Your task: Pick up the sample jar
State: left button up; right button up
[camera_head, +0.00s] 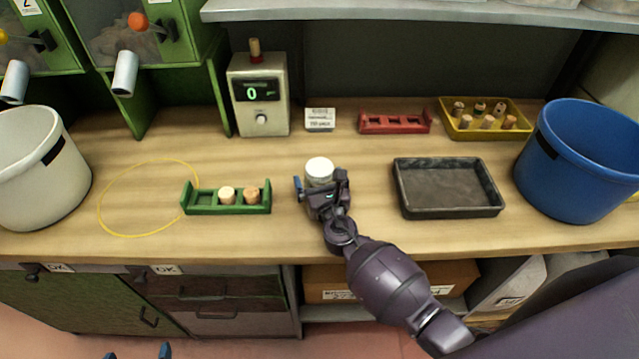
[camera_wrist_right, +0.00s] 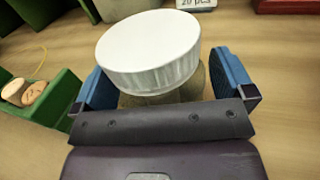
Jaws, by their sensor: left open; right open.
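The sample jar (camera_head: 319,167) stands upright on the wooden bench, with a wide white lid and a see-through body. In the right wrist view the jar's white lid (camera_wrist_right: 150,50) is large, and most of its body is hidden below the lid and behind my gripper. My right gripper (camera_head: 322,185) is open, with its blue fingers on either side of the jar. I cannot tell whether either finger touches it. My left gripper (camera_head: 137,353) is open and empty at the bottom edge of the head view, only its blue fingertips showing.
A green rack (camera_head: 196,199) with two corks stands left of the jar, a dark tray (camera_head: 400,196) to the right. A display box (camera_head: 262,120), small card (camera_head: 320,122) and red rack (camera_head: 395,126) stand behind. White (camera_head: 30,185) and blue buckets (camera_head: 575,165) flank the bench.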

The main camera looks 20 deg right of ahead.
jog(key=c, duration=0.8)
jog(key=shift+c, duration=1)
jog(key=shift+r, duration=0.15)
